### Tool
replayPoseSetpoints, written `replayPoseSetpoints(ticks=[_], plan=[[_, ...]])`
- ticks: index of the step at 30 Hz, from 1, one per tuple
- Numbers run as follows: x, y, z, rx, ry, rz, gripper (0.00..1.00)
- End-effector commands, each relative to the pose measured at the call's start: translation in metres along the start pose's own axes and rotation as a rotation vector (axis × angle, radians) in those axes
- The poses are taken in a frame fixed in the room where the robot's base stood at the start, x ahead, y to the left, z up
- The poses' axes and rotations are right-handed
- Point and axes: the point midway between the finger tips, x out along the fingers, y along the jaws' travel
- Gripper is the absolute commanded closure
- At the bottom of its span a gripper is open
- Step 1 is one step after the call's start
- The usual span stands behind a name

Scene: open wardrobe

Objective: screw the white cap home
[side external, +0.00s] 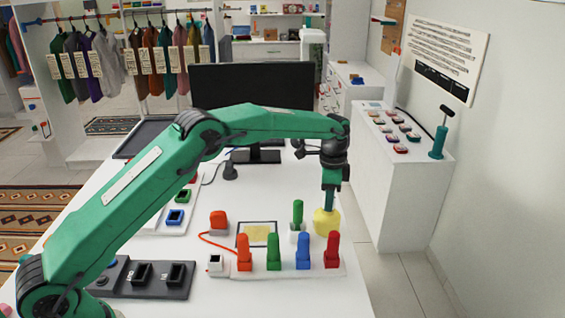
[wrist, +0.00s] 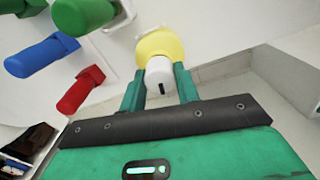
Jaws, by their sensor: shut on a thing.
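The white cap (wrist: 158,73) sits between the two fingers of my gripper (wrist: 160,88) in the wrist view, with a dark slot on its near face. My gripper is shut on it. Beyond the cap, and seemingly in contact with it, is a yellow rounded body (wrist: 160,43). In the side view my gripper (side external: 328,208) points straight down over the yellow body (side external: 325,223), which stands on the white table (side external: 285,297). The cap is hidden there by the fingers, so how far it is seated cannot be told.
A row of coloured upright pieces stands just in front, including a blue one (side external: 303,250) and a red one (side external: 332,250). A green one (side external: 297,215) stands close on the left. A dark monitor (side external: 235,86) stands behind. The table's right edge is near the yellow body.

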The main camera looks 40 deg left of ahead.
Motion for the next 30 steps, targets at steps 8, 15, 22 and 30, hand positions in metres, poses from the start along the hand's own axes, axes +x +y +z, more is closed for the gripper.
replayPoseSetpoints(ticks=[8, 15, 22, 30], plan=[[0.0001, 0.0, -0.0001, 0.218, 0.0, 0.0, 0.94], [0.0003, 0.0, -0.0001, 0.406, 0.0, 0.0, 0.94], [0.0004, 0.0, -0.0001, 0.586, 0.0, 0.0, 0.94], [0.0006, 0.0, -0.0001, 0.774, 0.0, 0.0, 0.94]])
